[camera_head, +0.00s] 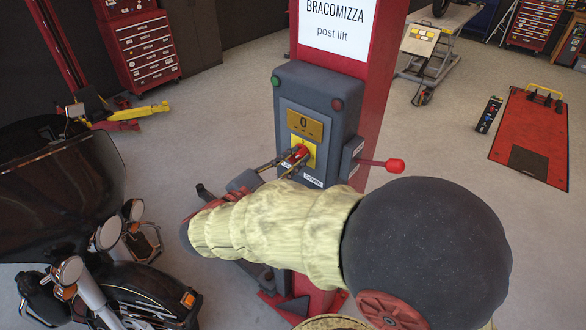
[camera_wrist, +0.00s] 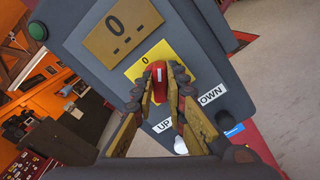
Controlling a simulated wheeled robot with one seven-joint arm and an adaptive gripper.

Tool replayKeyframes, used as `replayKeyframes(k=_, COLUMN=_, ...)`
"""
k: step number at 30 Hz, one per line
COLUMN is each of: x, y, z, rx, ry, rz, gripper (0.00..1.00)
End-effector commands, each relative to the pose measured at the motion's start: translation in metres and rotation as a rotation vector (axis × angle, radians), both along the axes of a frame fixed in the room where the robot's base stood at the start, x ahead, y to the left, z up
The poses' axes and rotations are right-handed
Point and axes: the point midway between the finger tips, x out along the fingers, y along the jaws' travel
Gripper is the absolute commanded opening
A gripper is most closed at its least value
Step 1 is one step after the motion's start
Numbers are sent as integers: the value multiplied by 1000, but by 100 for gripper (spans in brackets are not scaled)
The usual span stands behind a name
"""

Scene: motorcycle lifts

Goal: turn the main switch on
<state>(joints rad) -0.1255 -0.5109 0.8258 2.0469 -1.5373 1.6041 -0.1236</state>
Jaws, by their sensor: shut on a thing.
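The main switch is a red knob (camera_head: 298,153) on a yellow plate (camera_head: 309,143) on the front of a dark grey control box (camera_head: 316,88). In the wrist view, the red knob (camera_wrist: 157,82) stands between the two fingers of my gripper (camera_wrist: 160,84), which is shut on it. The yellow plate (camera_wrist: 147,58) carries a "0" mark above the knob. Any other mark on the plate is hidden by the fingers.
A brass panel marked "0" (camera_head: 304,124) sits above the switch. UP and DOWN labels are below it. A lever with a red ball (camera_head: 394,165) sticks out on the right of the box. A motorcycle (camera_head: 110,270) stands at the left, close to my arm.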

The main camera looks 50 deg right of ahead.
Motion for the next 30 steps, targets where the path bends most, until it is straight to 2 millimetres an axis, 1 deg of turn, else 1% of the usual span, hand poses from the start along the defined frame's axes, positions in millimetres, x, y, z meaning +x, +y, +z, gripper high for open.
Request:
replayKeyframes(k=1, x=0, y=0, z=-5, rx=3, ry=-47, rz=1, gripper=0)
replayKeyframes(k=18, x=-2, y=0, z=-9, rx=45, ry=-579, rz=0, gripper=0)
replayKeyframes(k=24, x=-3, y=0, z=-9, rx=58, ry=-734, rz=-1, gripper=0)
replayKeyframes(k=30, x=-2, y=0, z=-8, rx=67, ry=-842, rz=-1, gripper=0)
